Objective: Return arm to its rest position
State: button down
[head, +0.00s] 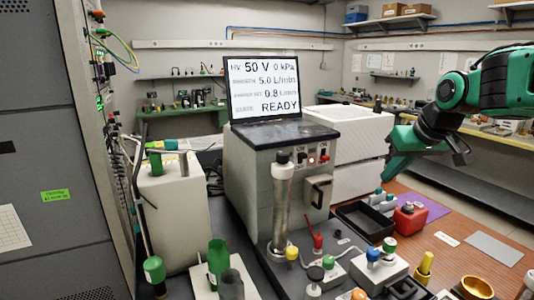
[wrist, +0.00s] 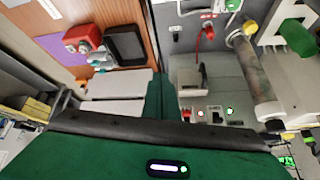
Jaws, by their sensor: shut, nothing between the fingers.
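My arm (head: 487,85) reaches in from the right edge in the head view, green and black. My gripper (head: 390,174) hangs at its end, shut and empty, pointing down and to the left. It is in the air above the table, in front of the white box. In the wrist view my gripper (wrist: 161,80) shows as a green shape in the middle, with nothing held and apart from the things around it.
The grey classifier (head: 255,180) with a screen (head: 264,90) reading READY stands left of the gripper. Below are a black tray (head: 362,222), a red container (head: 410,219) and a purple mat (head: 432,207). Air around the gripper looks clear.

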jog(key=s+d+f+m+g, duration=0.2)
jog(key=s+f, duration=0.3)
jog(key=s, duration=0.5)
jog(key=s+d+f+m+g, duration=0.2)
jog(key=s+f, duration=0.3)
jog(key=s, duration=0.5)
jog(key=s+d+f+m+g+h, duration=0.1)
jog(key=s+d+f+m+g, duration=0.1)
jog(key=s+f, duration=0.4)
jog(key=s+d+m, duration=0.1)
jog(key=s+d, duration=0.1)
jog(key=s, duration=0.3)
jog(key=shift+d+m+g, duration=0.2)
jog(key=shift+m+g, duration=0.1)
jog(key=shift+m, duration=0.1)
jog(key=shift+w, duration=0.1)
jog(key=shift+w+f, duration=0.3)
jog(key=shift+w, duration=0.3)
